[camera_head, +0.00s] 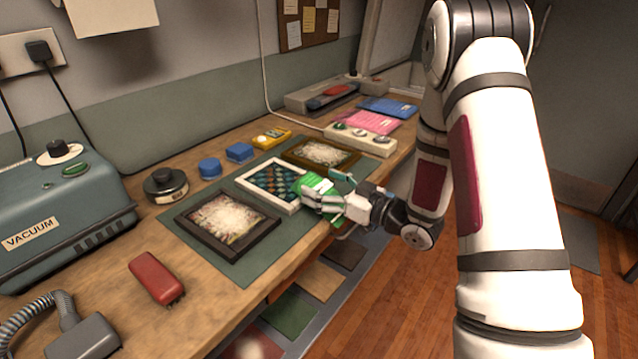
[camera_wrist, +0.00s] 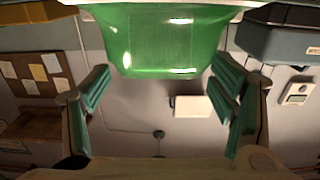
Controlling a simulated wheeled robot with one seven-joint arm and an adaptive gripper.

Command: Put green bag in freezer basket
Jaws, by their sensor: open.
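A green item (camera_head: 312,187), apparently the green bag, is at the front edge of the workbench, by the picture frames. My gripper (camera_head: 332,194) is right at it and partly covers it. In the wrist view the green bag (camera_wrist: 165,42) fills the top middle, smooth and slightly see-through. The two teal-padded fingers of my gripper (camera_wrist: 160,82) stand wide apart, one on each side below it. The gripper is open; I cannot tell whether a finger touches the bag. No freezer basket is recognisable in either view.
Picture frames (camera_head: 228,222) lie on a green mat (camera_head: 245,268). A vacuum machine (camera_head: 60,215), a red item (camera_head: 156,277) and blue pieces (camera_head: 239,152) share the workbench (camera_head: 120,318). Pink and blue packets (camera_head: 372,121) lie farther back. Open wooden floor (camera_head: 385,300) is at right.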

